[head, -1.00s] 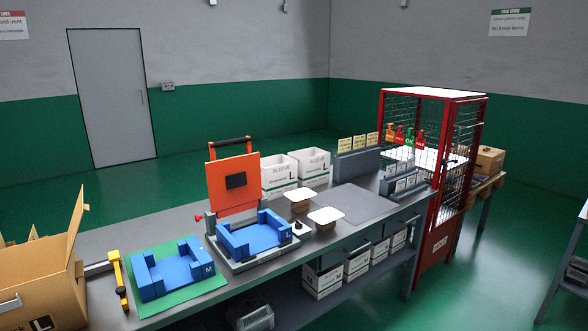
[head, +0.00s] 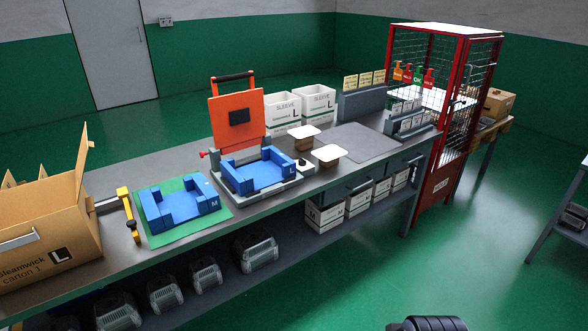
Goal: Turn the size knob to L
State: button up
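A small black knob (head: 303,162) sits at the right front corner of the grey sealing machine base (head: 232,190). It is too small to tell where it points, and no size marks can be read beside it. A blue nest (head: 262,178) marked L is seated in the machine. The orange lid (head: 237,118) with a black handle stands raised behind it. A second blue nest (head: 180,205) marked M lies on a green mat to the left. My gripper is not in view.
White sleeve boxes (head: 281,112) stand behind. An open carton (head: 45,235) is at the bench's left end, and a red cage (head: 440,110) at its right. The floor in front is clear.

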aim_at(303, 162)
jog(key=i+j+u, duration=0.25)
jog(key=i, duration=0.75)
jog(key=i+l+u, duration=0.15)
jog(key=i+u, duration=0.15)
jog(key=i, duration=0.7)
